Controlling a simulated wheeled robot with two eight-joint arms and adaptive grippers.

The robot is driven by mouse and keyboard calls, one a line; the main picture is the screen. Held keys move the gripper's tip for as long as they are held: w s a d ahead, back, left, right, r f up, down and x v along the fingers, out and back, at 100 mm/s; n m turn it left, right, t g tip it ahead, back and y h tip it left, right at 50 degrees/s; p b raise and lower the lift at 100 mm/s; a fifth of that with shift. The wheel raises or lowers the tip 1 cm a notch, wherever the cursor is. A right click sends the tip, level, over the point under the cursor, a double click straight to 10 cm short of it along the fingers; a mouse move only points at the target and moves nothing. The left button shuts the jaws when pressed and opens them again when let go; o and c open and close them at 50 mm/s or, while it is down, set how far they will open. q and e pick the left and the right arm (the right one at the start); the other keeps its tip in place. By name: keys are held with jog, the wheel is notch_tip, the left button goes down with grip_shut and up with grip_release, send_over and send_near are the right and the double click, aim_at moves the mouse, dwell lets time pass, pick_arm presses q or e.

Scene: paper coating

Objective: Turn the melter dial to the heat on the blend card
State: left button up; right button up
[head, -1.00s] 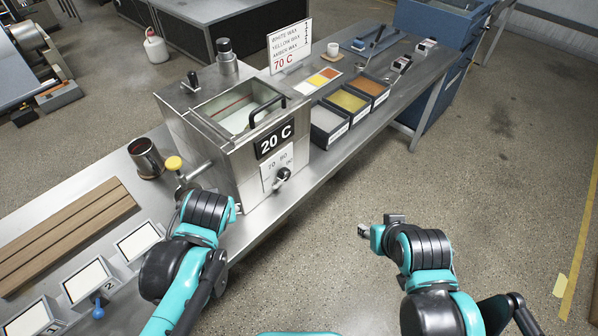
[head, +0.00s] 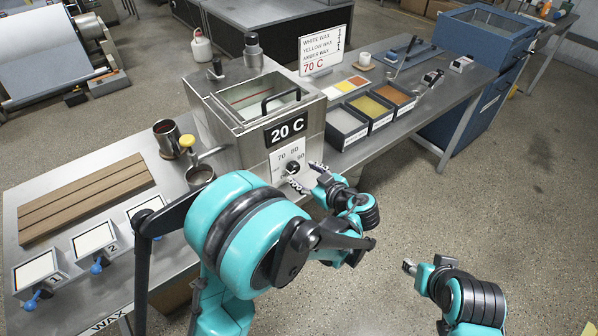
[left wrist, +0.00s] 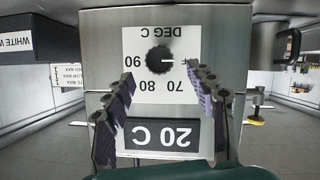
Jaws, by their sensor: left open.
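The melter (head: 225,115) is a steel box with a 20 C display (head: 286,130) on its front. Its black dial (head: 292,168) sits on a white plate below; in the left wrist view the dial (left wrist: 159,60) appears upside down, its white mark toward the partly hidden OFF label, away from 70, 80 and 90. The blend card (head: 325,50) lists white, yellow and amber wax and reads 70 C in red. My left gripper (head: 305,182) is open in front of the dial; its fingers (left wrist: 165,82) flank the plate, apart from the knob. My right gripper (head: 408,267) is low at right, its jaws unclear.
Wax bins (head: 345,128) stand right of the melter on the steel bench. A dark cup (head: 167,135), a yellow-knobbed spout (head: 187,142), a slatted wooden board (head: 85,200) and numbered trays (head: 95,240) are at left. The floor in front of the bench is clear.

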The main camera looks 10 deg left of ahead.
aim_at(295, 169)
pick_arm(q)
jog(key=b+x, duration=0.1)
jog(key=x, duration=0.4)
jog(key=shift+w+a+f, duration=0.1)
jog(key=shift+w, duration=0.05)
jog(key=c, duration=1.2)
